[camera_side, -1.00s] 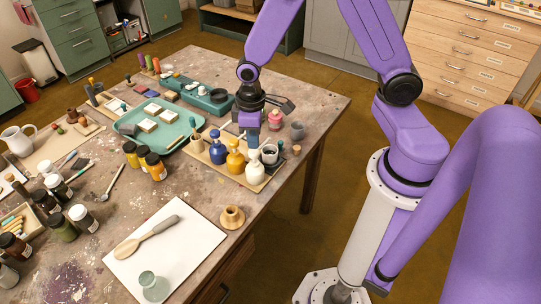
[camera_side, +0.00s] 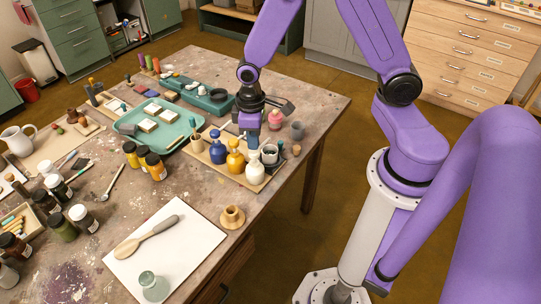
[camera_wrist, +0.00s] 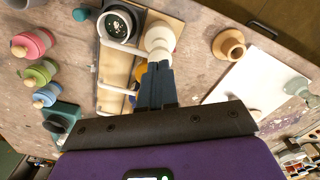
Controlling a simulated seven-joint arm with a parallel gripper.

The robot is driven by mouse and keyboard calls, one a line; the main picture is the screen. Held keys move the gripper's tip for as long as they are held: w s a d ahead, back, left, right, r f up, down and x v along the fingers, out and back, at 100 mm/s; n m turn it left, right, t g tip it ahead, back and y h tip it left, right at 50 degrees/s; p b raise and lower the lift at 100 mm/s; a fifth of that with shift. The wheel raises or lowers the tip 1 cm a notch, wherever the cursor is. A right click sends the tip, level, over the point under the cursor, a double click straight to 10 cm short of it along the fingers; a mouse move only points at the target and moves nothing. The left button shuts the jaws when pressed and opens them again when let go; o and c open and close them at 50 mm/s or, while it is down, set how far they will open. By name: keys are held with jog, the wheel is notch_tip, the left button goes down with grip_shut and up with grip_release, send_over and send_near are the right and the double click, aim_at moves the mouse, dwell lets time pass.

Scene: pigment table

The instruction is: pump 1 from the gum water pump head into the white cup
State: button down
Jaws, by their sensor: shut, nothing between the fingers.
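Three pump bottles stand in a row on a wooden board: blue (camera_side: 218,152), orange (camera_side: 235,163) and white (camera_side: 255,172). I cannot read which holds gum water. The white bottle's pump head shows in the wrist view (camera_wrist: 159,38), with its pale spout pointing left. A pale-rimmed cup with a dark inside (camera_side: 269,153) stands beside the white bottle; it also shows in the wrist view (camera_wrist: 118,23). My gripper (camera_side: 253,146) is shut and empty, pointing down over the bottles. In the wrist view its blue fingertips (camera_wrist: 158,66) are beside the white pump head; contact is unclear.
A grey cup (camera_side: 298,130) and a pink bottle (camera_side: 275,119) stand behind the board. A green tray (camera_side: 128,128), dark-capped jars (camera_side: 156,166) and a small wooden pot (camera_side: 232,216) are nearby. A white sheet (camera_side: 190,245) holds a wooden spoon and a glass jar.

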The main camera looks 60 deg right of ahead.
jog(key=shift+f, duration=1.35)
jog(key=shift+r, duration=1.5)
jog(key=shift+r, duration=0.1)
notch_tip(320, 180, up, 6)
jog(key=shift+f, duration=0.1)
